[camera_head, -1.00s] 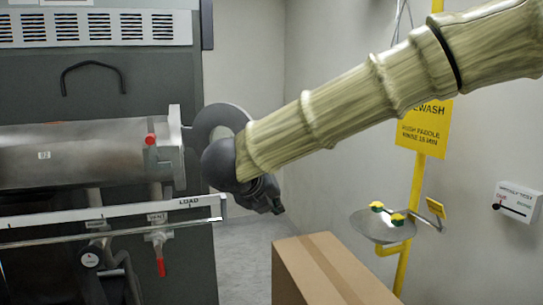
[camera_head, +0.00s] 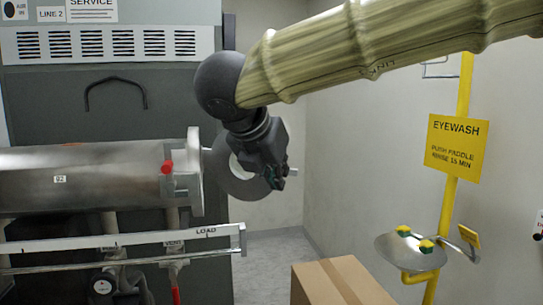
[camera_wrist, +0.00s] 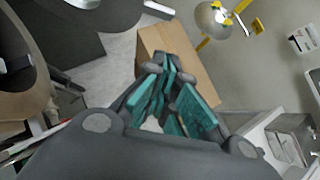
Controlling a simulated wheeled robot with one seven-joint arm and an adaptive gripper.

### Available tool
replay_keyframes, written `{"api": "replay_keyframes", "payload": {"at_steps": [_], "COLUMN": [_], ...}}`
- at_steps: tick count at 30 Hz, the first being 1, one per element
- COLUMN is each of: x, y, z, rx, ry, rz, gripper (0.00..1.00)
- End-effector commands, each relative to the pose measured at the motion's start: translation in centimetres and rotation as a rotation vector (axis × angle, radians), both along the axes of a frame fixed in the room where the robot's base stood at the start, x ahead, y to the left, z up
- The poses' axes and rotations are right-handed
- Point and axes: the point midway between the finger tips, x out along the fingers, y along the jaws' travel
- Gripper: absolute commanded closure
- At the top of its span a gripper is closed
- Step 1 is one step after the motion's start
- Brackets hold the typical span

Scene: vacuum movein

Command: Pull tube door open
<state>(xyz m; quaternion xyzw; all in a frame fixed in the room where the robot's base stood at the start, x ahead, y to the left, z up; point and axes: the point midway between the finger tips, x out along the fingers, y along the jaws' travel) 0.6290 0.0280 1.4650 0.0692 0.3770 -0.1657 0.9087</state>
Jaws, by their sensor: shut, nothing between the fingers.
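The metal tube (camera_head: 85,178) lies horizontally at left, with a red knob on the flange at its right end. The round dark grey tube door (camera_head: 222,181) is beside that end, seen at an angle, with a pale centre. My gripper (camera_head: 280,180) overlaps the door's right part in the head view; I cannot tell whether they touch. A short pale bar (camera_head: 292,172) shows just right of the fingers. In the wrist view my gripper (camera_wrist: 172,95) has its teal-padded fingers shut and empty, and the dark disc-like door (camera_wrist: 50,25) is at upper left.
A cardboard box (camera_head: 340,284) stands on the floor below my gripper. The eyewash basin (camera_head: 410,252) on its yellow pole is at right. A white load rail (camera_head: 120,245) runs below the tube. Bare floor shows behind the box.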

Motion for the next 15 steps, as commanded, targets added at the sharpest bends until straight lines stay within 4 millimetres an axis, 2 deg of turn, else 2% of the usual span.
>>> {"api": "replay_keyframes", "payload": {"at_steps": [7, 15], "x": [2.7, 5.6], "y": [-0.9, -1.9], "z": [-2.7, -2.6], "rx": [-0.002, 0.0], "ry": [0.003, 0.0], "rz": [0.003, 0.004], "gripper": [1.0, 1.0]}}
